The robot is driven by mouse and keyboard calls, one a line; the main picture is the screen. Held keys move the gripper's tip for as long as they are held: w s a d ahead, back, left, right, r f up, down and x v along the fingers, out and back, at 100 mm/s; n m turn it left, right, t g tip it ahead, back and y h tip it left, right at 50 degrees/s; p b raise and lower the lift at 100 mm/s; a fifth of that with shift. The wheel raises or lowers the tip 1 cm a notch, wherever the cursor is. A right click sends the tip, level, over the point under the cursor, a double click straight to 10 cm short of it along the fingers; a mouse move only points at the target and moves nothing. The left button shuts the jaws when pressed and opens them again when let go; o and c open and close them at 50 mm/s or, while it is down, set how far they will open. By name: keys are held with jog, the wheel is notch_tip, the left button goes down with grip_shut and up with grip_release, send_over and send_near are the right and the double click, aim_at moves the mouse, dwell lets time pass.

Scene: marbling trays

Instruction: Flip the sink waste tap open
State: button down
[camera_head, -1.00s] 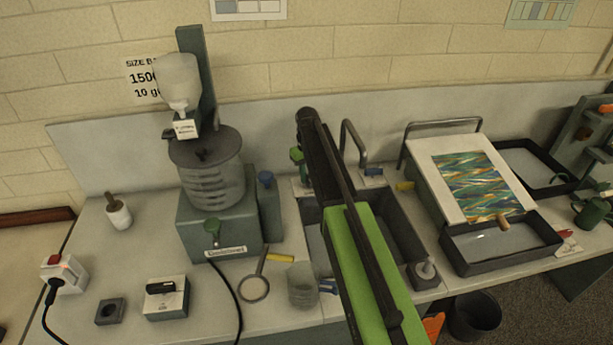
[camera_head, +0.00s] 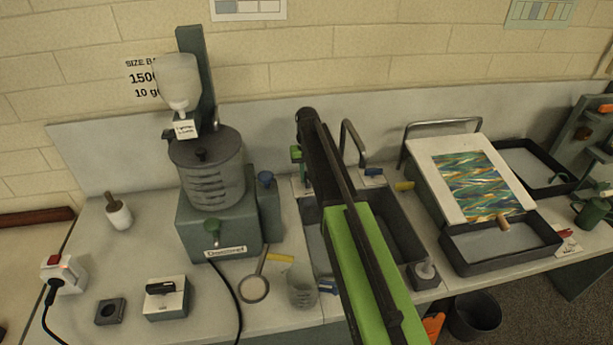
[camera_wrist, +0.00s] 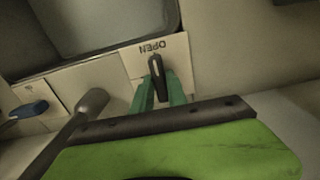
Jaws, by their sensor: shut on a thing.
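The sink waste tap's dark lever (camera_wrist: 155,68) stands between the two green fingers of my gripper (camera_wrist: 160,92) in the wrist view. The fingers are shut on the lever. Its tip points toward the printed word OPEN on a pale label plate (camera_wrist: 172,47) beside the sink. The sink (camera_head: 395,222) also shows in the head view, partly behind my arm. In that view my arm hides the lever, and only a small green part shows left of the arm's far end.
The blender (camera_head: 212,185) stands to the left. A clear beaker (camera_head: 302,290) and a strainer (camera_head: 255,288) lie in front.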

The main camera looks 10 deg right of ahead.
aim_at(307, 177)
jog(key=c, duration=1.3)
grip_release()
jog(key=shift+r, duration=0.1)
notch_tip(307, 177, up, 17)
jog(key=p, duration=1.7)
jog(key=shift+r, duration=0.15)
